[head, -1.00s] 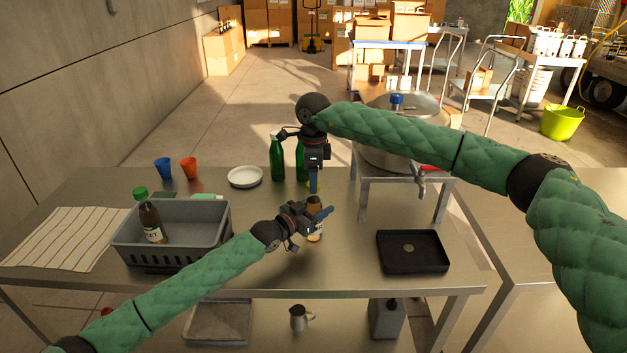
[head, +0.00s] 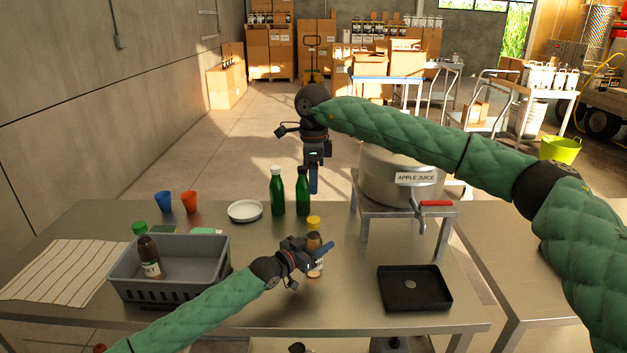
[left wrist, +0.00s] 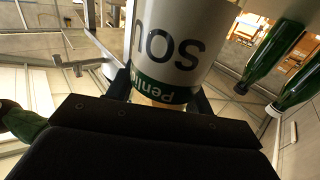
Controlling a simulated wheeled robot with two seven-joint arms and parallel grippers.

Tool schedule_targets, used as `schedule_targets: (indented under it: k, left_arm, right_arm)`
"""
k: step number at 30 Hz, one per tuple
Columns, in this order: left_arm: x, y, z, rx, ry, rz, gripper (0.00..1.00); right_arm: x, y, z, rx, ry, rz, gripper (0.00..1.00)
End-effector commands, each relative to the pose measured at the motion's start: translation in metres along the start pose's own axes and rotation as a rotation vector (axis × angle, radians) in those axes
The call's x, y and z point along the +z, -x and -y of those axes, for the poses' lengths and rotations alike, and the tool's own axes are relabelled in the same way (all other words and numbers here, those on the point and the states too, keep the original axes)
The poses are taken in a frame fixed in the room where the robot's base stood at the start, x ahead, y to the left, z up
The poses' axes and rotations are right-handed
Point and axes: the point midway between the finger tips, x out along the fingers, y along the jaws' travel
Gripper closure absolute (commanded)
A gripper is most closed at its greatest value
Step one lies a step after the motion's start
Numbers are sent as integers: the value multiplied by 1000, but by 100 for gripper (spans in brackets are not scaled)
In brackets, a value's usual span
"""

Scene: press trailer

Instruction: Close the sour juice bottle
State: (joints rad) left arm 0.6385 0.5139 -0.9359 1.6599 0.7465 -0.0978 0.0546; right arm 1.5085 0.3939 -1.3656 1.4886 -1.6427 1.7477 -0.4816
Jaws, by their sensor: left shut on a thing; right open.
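The sour juice bottle (head: 316,266) is brown with a pale label and stands upright at the table's front middle. My left gripper (head: 318,250) is shut around it; the left wrist view shows its upside-down "SOU" label (left wrist: 168,45) between the fingers. A yellow cap (head: 314,222) shows right at the bottle's top; whether it is seated tight or merely resting there I cannot tell. My right gripper (head: 313,185) is open and empty, pointing down above the cap with a visible gap.
A grey crate (head: 190,288) at the left holds another brown bottle (head: 151,262). Two green bottles (head: 303,195) and a white plate (head: 245,210) stand behind. A black tray (head: 440,300) lies to the right, near the steel juice tank (head: 385,185) on its stand.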

Motion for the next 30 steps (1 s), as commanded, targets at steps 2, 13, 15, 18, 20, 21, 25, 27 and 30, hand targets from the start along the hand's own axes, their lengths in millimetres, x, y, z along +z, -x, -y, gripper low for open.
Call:
schedule_targets:
  k: [2,13,15,18,20,21,25,27,30]
  left_arm:
    - [1,0,0,0,1,1,45]
    - [0,0,0,0,0,0,23]
    - [1,2,0,0,0,1,23]
    - [4,10,0,0,1,1,23]
    - [5,19,1,-1,1,1,23]
    - [5,25,1,-1,1,1,23]
    - [5,46,0,0,0,2,23]
    - [4,56,1,0,-1,2,23]
    - [3,67,1,0,0,1,23]
  right_arm:
    - [0,0,0,0,0,0,41]
    - [0,-1,0,0,0,0,41]
    - [0,-2,0,0,0,0,41]
    - [0,-7,0,0,0,0,41]
    - [0,-11,0,0,0,0,41]
    - [0,-13,0,0,0,0,41]
    - [0,-21,0,0,0,0,41]
    - [0,-25,0,0,0,0,41]
    - [0,-28,0,0,0,0,41]
